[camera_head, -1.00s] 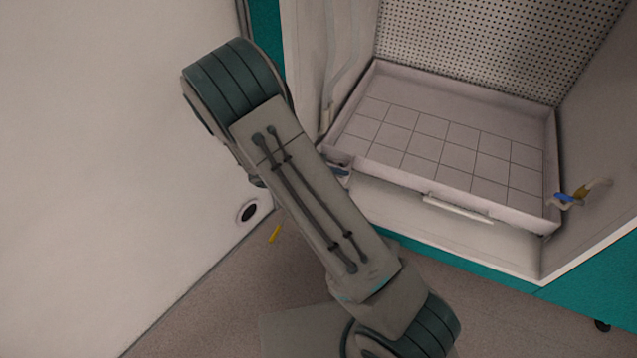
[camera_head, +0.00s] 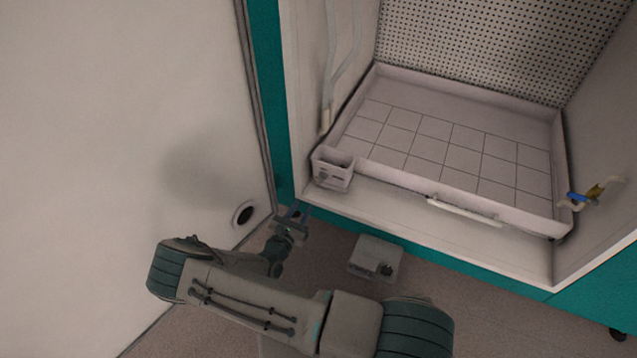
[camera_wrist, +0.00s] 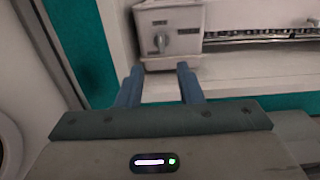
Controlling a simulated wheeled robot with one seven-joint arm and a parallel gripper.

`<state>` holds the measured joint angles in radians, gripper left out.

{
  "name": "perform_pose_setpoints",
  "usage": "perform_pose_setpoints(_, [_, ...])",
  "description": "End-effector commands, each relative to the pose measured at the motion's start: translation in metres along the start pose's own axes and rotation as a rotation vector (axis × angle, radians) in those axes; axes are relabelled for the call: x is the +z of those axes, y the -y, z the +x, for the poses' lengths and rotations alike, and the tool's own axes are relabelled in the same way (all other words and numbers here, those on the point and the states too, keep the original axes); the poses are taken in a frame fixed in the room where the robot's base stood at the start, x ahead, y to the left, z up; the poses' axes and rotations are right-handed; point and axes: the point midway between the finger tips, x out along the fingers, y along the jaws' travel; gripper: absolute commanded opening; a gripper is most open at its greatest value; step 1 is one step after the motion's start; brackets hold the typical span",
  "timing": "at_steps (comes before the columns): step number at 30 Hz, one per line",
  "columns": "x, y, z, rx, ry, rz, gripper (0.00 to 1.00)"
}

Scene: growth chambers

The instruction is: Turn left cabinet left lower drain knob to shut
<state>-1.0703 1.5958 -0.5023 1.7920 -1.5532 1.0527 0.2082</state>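A small pale box (camera_head: 333,169) sits at the left front corner of the chamber's tray. In the wrist view this box (camera_wrist: 188,20) carries a small grey knob (camera_wrist: 159,43) on its front face, with its grip roughly upright. In the head view the knob is too small to make out clearly. My gripper (camera_head: 293,219) is below and left of the box, in front of the chamber's lower edge. In the wrist view my gripper (camera_wrist: 160,68) has its two blue fingers apart with nothing between them. The knob lies just beyond the fingertips, apart from them.
The white tray (camera_head: 470,185) has a grid floor and a white front handle (camera_head: 465,211). A blue and yellow valve (camera_head: 580,197) is at its right. A large white panel (camera_head: 120,130) with a round port stands close on the left. A small grey box (camera_head: 376,258) is on the floor.

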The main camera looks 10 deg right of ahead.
Motion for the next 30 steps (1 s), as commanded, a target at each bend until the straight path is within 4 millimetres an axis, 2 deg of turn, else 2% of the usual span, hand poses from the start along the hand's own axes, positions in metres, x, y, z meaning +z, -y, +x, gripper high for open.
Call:
perform_pose_setpoints(5, [-0.003,0.002,0.029,-0.005,0.001,0.001,0.33])
perform_pose_setpoints(12, [-0.003,0.002,0.081,-0.006,0.001,0.003,0.33])
perform_pose_setpoints(18, [-0.003,0.001,0.115,-0.004,-0.001,0.003,0.33])
perform_pose_setpoints(24, [-0.001,0.001,0.13,-0.003,-0.001,0.003,0.33])
perform_pose_setpoints(30, [0.001,0.001,0.133,-0.003,-0.001,0.002,0.33])
